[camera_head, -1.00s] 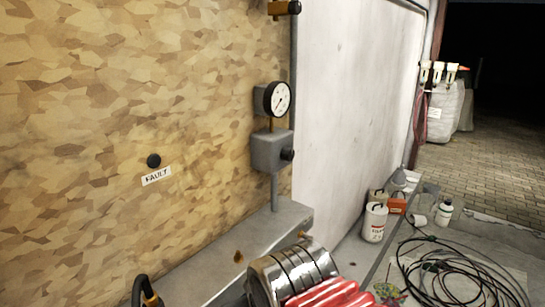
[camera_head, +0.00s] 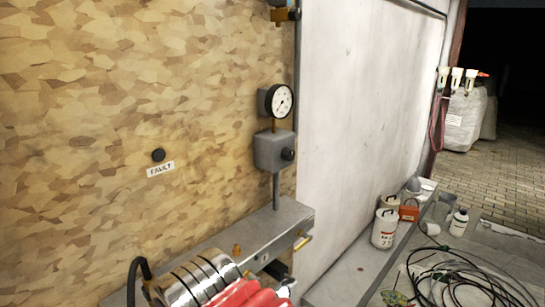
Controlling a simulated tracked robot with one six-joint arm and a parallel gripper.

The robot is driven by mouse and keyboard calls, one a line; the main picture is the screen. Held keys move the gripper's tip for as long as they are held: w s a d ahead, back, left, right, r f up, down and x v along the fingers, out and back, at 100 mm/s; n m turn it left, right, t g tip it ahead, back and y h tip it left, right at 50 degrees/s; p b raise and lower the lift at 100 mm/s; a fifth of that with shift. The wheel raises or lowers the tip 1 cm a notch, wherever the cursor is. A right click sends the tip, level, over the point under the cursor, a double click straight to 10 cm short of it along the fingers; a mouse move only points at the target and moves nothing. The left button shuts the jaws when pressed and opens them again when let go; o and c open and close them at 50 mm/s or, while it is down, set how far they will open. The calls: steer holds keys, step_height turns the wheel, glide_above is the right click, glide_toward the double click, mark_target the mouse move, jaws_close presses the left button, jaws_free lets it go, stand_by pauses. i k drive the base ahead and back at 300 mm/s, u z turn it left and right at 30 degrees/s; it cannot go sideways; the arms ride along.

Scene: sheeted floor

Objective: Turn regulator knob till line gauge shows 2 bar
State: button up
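The line gauge (camera_head: 279,101) is a round white dial with a black rim, mounted on the wood-chip wall. Its needle is too small to read exactly. Below it is a grey regulator box (camera_head: 270,152) with a black knob (camera_head: 288,154) on its right side. A grey pipe runs down from the box to a ledge. A ribbed metal and red part stands at the bottom of the view; I cannot tell whether it is part of my arm. My gripper is not recognisable in view, and nothing is seen touching the knob.
A black button (camera_head: 158,155) with a FAULT label (camera_head: 161,169) is on the wall. A grey ledge (camera_head: 225,240) juts out below the gauge.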

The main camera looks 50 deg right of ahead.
mark_target(287, 154)
steer(key=u, duration=1.1)
steer(key=k, duration=0.95)
steer(key=z, duration=1.15)
steer(key=i, duration=0.5)
steer(key=z, duration=0.15)
